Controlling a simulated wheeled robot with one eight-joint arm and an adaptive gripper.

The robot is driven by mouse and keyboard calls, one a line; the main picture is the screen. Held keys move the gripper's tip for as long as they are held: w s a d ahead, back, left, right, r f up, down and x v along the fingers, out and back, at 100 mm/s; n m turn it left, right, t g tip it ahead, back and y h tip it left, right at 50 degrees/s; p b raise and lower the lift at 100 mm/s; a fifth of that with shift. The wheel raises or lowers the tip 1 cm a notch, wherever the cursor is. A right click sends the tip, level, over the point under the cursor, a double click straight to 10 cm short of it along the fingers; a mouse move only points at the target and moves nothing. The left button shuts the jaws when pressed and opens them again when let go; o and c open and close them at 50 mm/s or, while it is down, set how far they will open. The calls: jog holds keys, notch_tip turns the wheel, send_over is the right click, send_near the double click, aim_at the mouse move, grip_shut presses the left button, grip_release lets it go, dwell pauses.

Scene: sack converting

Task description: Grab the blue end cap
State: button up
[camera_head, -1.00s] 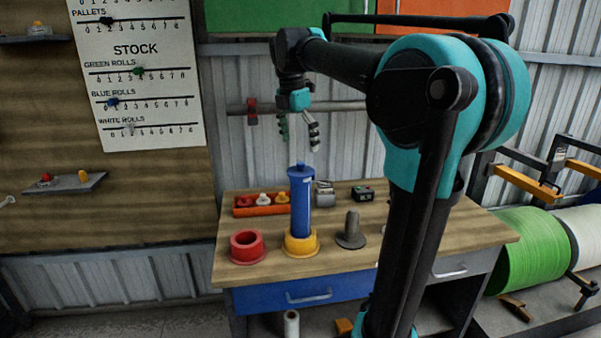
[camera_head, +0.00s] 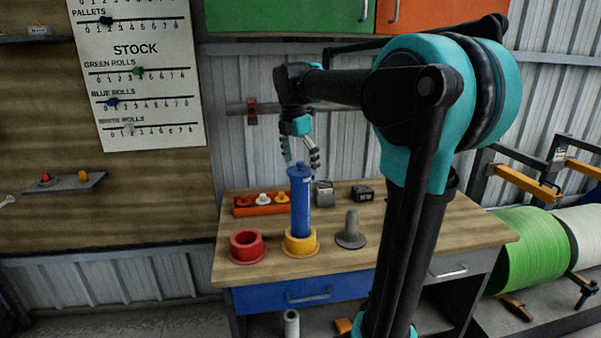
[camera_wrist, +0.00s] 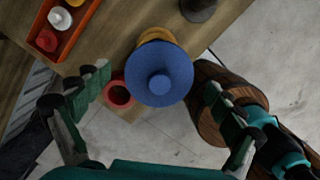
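The blue end cap (camera_head: 300,171) is a round blue disc with a small knob on top. It sits on top of an upright blue roll (camera_head: 300,210), which stands in a yellow ring base (camera_head: 300,242) on the workbench. In the wrist view the cap (camera_wrist: 160,80) is seen from above, ahead of the fingers. My gripper (camera_head: 301,160) is just above the cap, pointing down, with its fingers spread. In the wrist view my gripper (camera_wrist: 158,110) is open and empty, one finger on each side. I cannot tell whether a fingertip touches the cap.
A red ring (camera_head: 246,246) stands left of the yellow base, and a grey cone-like post (camera_head: 351,232) stands to its right. An orange tray (camera_head: 261,204) with small knobs lies behind. A grey device (camera_head: 324,194) and a dark box (camera_head: 362,192) stand at the back.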

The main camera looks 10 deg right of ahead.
jog(key=c, duration=1)
jog(key=shift+r, duration=0.15)
jog(key=shift+c, duration=0.3)
